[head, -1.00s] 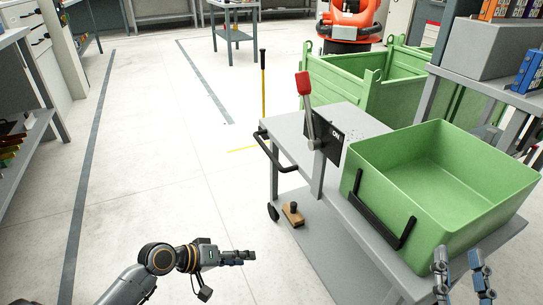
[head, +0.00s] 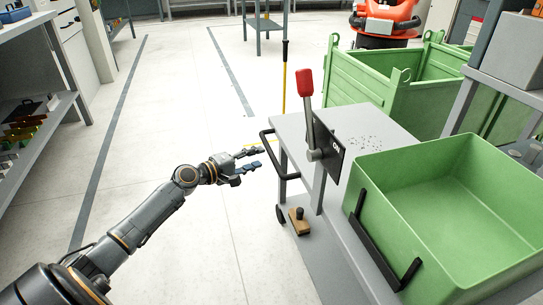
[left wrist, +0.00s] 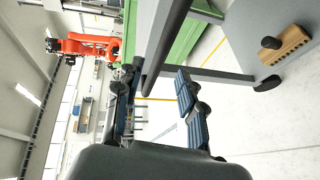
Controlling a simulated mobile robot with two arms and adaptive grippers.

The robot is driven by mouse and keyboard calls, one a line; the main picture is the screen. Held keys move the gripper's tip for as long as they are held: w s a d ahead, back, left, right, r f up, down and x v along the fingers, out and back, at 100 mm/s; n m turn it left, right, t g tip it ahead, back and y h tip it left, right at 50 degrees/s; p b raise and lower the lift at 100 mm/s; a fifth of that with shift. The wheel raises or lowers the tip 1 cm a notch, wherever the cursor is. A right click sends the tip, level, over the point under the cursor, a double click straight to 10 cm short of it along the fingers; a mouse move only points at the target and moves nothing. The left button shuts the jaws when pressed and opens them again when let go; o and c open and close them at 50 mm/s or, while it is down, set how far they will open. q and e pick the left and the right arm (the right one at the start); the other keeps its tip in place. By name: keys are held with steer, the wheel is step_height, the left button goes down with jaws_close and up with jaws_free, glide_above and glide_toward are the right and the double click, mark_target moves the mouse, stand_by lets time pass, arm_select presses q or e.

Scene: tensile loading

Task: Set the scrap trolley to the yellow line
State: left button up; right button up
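The scrap trolley (head: 376,122) is a grey cart at the right of the head view, with a black push handle (head: 268,155) on its near left end. A green bin (head: 437,180) sits on it. A red-knobbed lever (head: 304,88) stands upright at a black plate. My left gripper (head: 256,158) is open and empty just left of the handle, fingers pointing towards it. In the left wrist view the dark handle bar (left wrist: 166,45) lies ahead between the spread fingers. The yellow line (left wrist: 158,99) shows on the floor there. My right gripper is out of view.
A wooden block with a black knob (head: 299,220) is at the trolley's lower shelf. A black-and-yellow post (head: 285,80) stands behind the handle. Large green crates (head: 365,80) stand beyond the trolley. Floor to the left is clear, with dark floor lines.

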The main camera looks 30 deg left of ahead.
mark_target(271, 151)
arm_select(q)
steer(key=b+x, duration=0.1)
steer(key=x, duration=0.5)
steer(key=shift+w+d, duration=0.1)
steer(key=shift+w, duration=0.2)
steer(key=shift+c, duration=0.4)
steer(key=shift+f, duration=0.1)
jaws_close()
